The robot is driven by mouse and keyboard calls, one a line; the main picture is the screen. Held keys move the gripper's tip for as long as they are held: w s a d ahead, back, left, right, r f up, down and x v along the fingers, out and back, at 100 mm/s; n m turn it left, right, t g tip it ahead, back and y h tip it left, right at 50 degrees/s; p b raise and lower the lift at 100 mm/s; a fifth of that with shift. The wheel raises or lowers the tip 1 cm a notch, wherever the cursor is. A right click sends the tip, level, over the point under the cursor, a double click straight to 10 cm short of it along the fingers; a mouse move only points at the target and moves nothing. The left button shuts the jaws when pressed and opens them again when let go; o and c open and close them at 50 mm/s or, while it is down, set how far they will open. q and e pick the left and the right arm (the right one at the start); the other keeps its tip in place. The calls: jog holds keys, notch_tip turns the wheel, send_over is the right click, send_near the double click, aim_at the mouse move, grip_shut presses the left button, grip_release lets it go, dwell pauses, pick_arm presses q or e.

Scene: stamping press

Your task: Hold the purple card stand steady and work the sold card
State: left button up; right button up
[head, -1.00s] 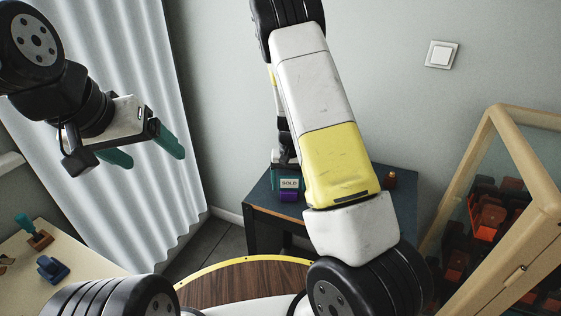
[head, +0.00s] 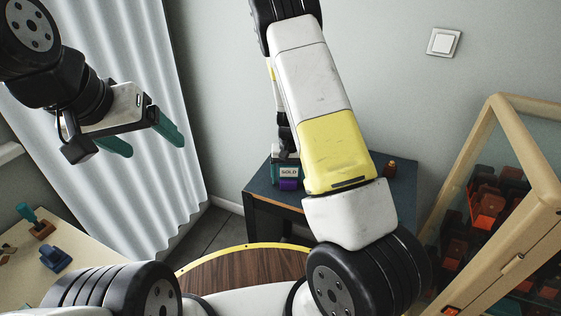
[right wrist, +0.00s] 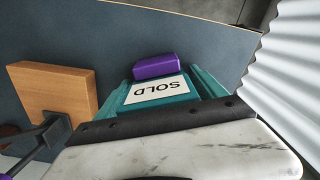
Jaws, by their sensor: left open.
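The purple card stand (head: 288,184) sits on the dark blue table against the wall, and it shows in the right wrist view (right wrist: 156,66). My left gripper (head: 148,140) is open and empty in the air before the curtain.
A wooden block (right wrist: 55,88) with dark metal beside it stands on the blue table (head: 262,192). A small orange-brown object (head: 390,168) is at that table's right. A glass-fronted wooden cabinet (head: 545,180) stands right. A cream table (head: 75,240) at left holds blue (head: 56,258) and teal-handled (head: 35,222) pieces.

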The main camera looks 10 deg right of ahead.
jog(key=shift+r, duration=0.1)
jog(key=shift+r, duration=3.8)
